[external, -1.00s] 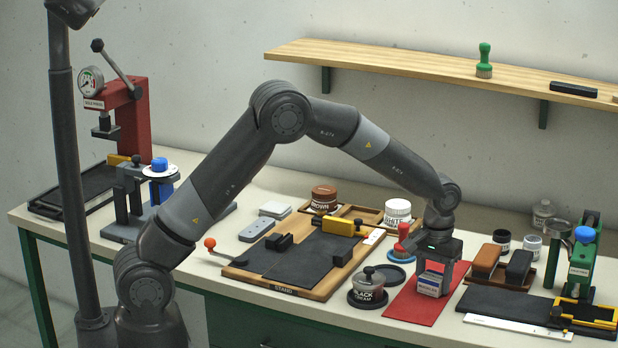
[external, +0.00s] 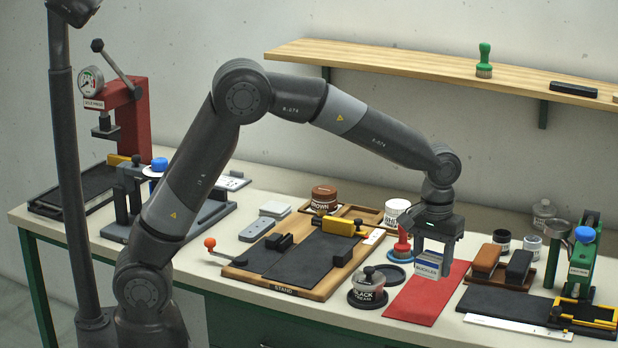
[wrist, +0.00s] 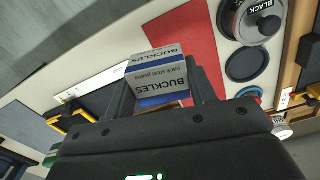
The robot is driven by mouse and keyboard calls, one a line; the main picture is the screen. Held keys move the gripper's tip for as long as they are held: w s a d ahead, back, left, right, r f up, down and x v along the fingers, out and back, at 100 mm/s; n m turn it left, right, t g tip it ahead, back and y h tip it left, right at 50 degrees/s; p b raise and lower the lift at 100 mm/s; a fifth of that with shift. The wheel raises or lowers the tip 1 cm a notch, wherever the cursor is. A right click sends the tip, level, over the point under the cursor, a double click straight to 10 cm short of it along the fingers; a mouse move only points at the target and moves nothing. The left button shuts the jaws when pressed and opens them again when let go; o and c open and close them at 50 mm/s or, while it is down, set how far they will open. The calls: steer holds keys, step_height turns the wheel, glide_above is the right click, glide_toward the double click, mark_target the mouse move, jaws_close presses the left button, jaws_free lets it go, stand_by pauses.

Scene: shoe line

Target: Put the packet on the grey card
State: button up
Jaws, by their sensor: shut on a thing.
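The packet (external: 430,264) is a small white and blue box marked BUCKLES. My gripper (external: 437,247) is shut on it and holds it upright above the red mat (external: 418,306). In the wrist view the packet (wrist: 158,75) sits between the two dark fingers, with its printed face and top showing. I cannot tell for sure which thing is the grey card. A pale grey, flat, card-like stack (external: 275,209) lies left of centre at the back of the bench. A grey rounded plate (external: 257,229) with small marks lies just in front of it. Both are well left of my gripper.

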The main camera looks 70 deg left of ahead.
steer(key=shift+s+d+r, duration=0.1)
steer(key=shift+s+d, duration=0.05)
steer(key=shift+d, duration=0.05)
steer(key=w+a+n, duration=0.2)
steer(key=w+a, duration=0.2)
steer(key=a, duration=0.7)
steer(key=w+a+n, duration=0.3)
steer(key=a, duration=0.7)
steer(key=w+a+n, duration=0.2)
steer(key=w+a, duration=0.2)
steer(key=a, duration=0.7)
steer(key=a+n, duration=0.1)
steer(key=a, duration=0.3)
steer(key=s+a+n, duration=0.1)
steer(key=a, duration=0.3)
steer(key=a+n, duration=0.1)
steer(key=a, duration=0.3)
steer(key=shift+s+a, duration=0.2)
steer(key=shift+a, duration=0.15)
steer(key=s+a+n, duration=0.2)
steer(key=s+a, duration=0.3)
steer(key=a, duration=0.7)
steer(key=n, duration=0.8)
glide_above(232, 186)
step_height(232, 186, down, 6)
steer(key=shift+r, duration=0.1)
steer(key=shift+f, duration=2.15)
